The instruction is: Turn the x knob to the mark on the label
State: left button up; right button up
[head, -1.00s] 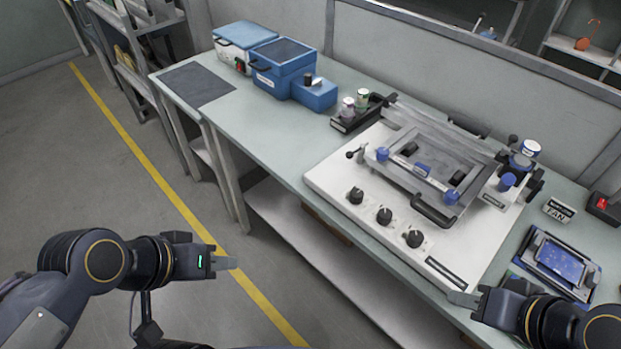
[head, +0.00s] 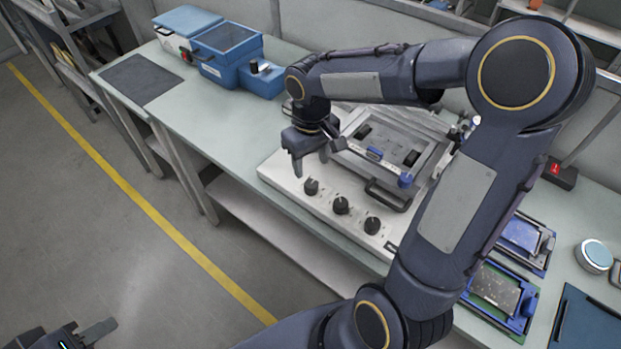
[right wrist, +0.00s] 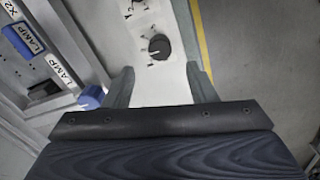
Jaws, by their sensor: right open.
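Three black knobs stand in a row on the white front of the machine: the left knob (head: 311,187), the middle knob (head: 341,205) and the right knob (head: 372,225). Their markings are too small to read, so I cannot tell which is x. My right gripper (head: 316,160) is open and empty, pointing down above and behind the left knob. In the right wrist view a black knob (right wrist: 159,46) with marks around it lies beyond the open fingers, not between them. My left gripper (head: 90,333) is at the bottom left over the floor, mostly cut off.
The machine's metal frame (head: 373,193) with a dark handle and blue knobs is right behind the knob row. My right arm hides the machine's right part. Blue boxes (head: 228,50) stand at the back left. Blue trays (head: 500,290) lie to the right. The table's left front is clear.

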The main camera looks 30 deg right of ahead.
aim_at(312, 184)
notch_tip(312, 184, down, 7)
jog(key=shift+f, duration=0.2)
dwell(0.3)
jog(key=c, duration=1)
